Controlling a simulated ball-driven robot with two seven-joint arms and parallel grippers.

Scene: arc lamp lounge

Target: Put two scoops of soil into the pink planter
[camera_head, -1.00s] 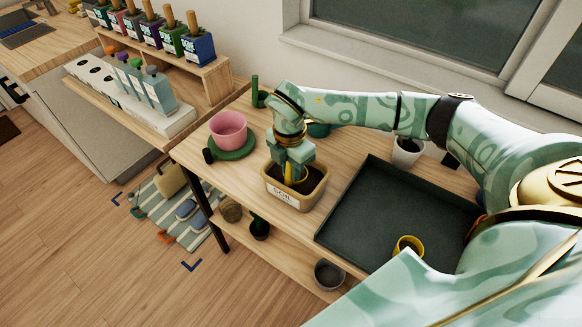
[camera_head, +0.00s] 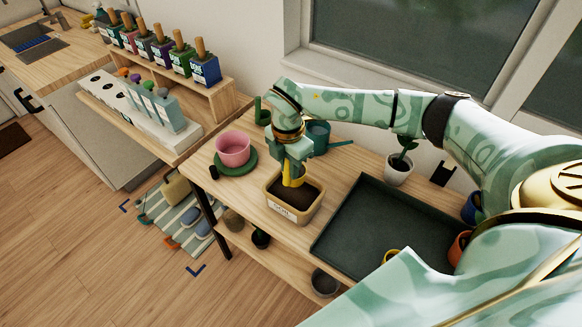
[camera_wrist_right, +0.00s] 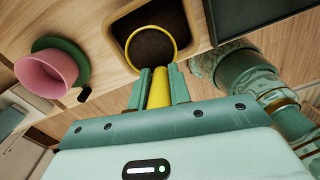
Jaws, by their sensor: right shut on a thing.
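The pink planter (camera_head: 233,148) stands upright on a green saucer (camera_head: 238,166) at the left of the wooden table; it also shows in the right wrist view (camera_wrist_right: 48,74). The tan soil box (camera_head: 291,212) stands to its right, with dark soil inside. My right gripper (camera_head: 292,165) is shut on the handle of a yellow scoop (camera_head: 294,180) and holds it over the soil box. In the right wrist view the scoop's round yellow rim (camera_wrist_right: 174,50) has dark soil inside it. The planter's inside is mostly hidden. My left gripper is out of view.
A teal watering can (camera_head: 318,136) and a white potted plant (camera_head: 399,168) stand behind.

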